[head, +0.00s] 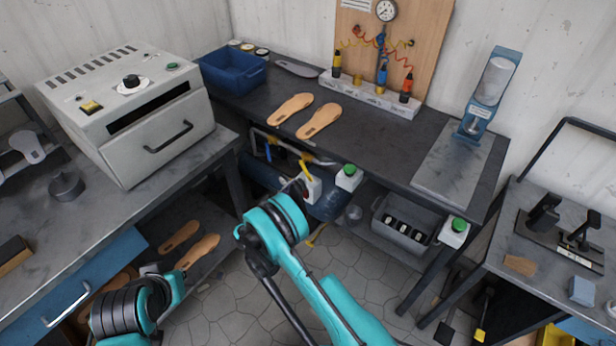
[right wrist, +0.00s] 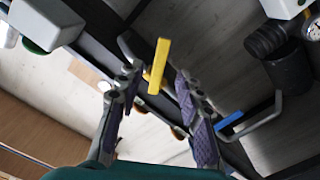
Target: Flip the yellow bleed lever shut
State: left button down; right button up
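The yellow bleed lever (head: 306,171) is under the dark bench in the head view, by the pipework above a dark blue tank (head: 328,203). In the right wrist view the yellow lever (right wrist: 158,66) is a flat bar between and slightly beyond the fingertips of my right gripper (right wrist: 157,82). The two fingers are spread, with a visible gap on each side of the lever; neither seems to touch it. In the head view my right arm mostly hides this gripper. My left arm is at the lower left; its gripper cannot be made out.
A blue-handled lever (right wrist: 230,122) and a curved pipe are close to the right finger. White boxes with green buttons (head: 348,177) hang at the bench's front edge. A grey crate (head: 402,232) is on the low shelf. The tiled floor (head: 345,265) ahead is mostly clear.

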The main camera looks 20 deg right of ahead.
aim_at(307, 175)
jog(key=b+x, duration=0.1)
jog(key=x, duration=0.4)
jog(key=shift+w+d+f+b, duration=0.1)
jog(key=shift+w+d+b, duration=0.05)
jog(key=shift+d+b, duration=0.15)
jog(key=shift+w+d, duration=0.4)
jog(key=shift+w, duration=0.05)
grip_shut()
